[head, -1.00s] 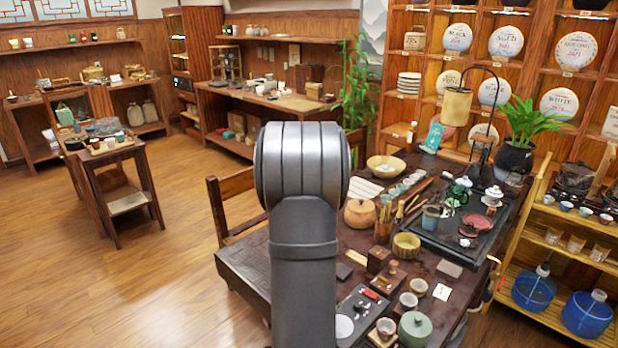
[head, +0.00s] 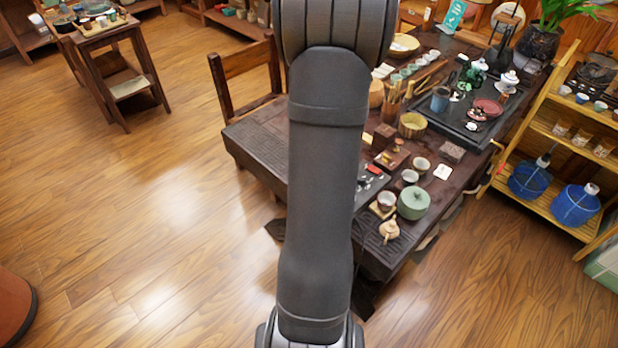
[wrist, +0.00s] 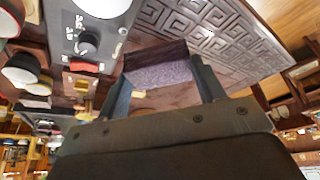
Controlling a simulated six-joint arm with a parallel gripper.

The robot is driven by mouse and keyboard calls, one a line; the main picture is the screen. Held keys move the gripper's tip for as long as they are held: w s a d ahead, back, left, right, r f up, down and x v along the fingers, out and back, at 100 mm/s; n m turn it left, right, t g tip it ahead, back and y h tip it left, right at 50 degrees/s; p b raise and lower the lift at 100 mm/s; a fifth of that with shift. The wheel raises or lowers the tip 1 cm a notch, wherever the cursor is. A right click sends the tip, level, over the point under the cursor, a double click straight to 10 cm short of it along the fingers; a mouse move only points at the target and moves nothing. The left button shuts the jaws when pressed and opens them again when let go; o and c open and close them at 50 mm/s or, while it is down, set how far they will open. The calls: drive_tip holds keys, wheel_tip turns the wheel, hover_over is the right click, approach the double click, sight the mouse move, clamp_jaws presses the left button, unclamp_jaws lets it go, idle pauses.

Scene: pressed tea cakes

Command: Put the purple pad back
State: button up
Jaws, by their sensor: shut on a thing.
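The purple pad (wrist: 160,72) shows in the wrist view as a speckled purple-grey face with a dark brown edge behind it. It sits between the two fingers of my gripper (wrist: 161,80), which is shut on it. The pad looks tilted in this view, and I cannot tell whether it touches anything beyond the fingers. In the head view my own arm hides the gripper and the pad.
A grey tray (wrist: 100,30) with a black knob and red item lies left of the pad in the wrist view. A carved panel (wrist: 225,40) is at right.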

drive_tip(key=s+d+r, duration=0.2)
drive_tip(key=s+d, duration=0.1)
drive_tip(key=s, duration=0.1)
drive_tip(key=w+a+f, duration=0.2)
drive_tip(key=a, duration=0.1)
drive_tip(key=w+a+f, duration=0.2)
drive_tip(key=a+f, duration=0.1)
drive_tip(key=w+a+f, duration=0.1)
drive_tip(key=a+f, duration=0.1)
drive_tip(key=a, duration=0.2)
drive_tip(key=shift+w+f, duration=0.2)
drive_tip(key=shift+w, duration=0.2)
drive_tip(key=shift+f, duration=1.9)
drive_tip(key=shift+f, duration=0.2)
drive_tip(key=o, duration=0.9)
drive_tip(key=shift+o, duration=0.2)
drive_tip(key=v, duration=1.2)
drive_tip(key=shift+r, duration=0.2)
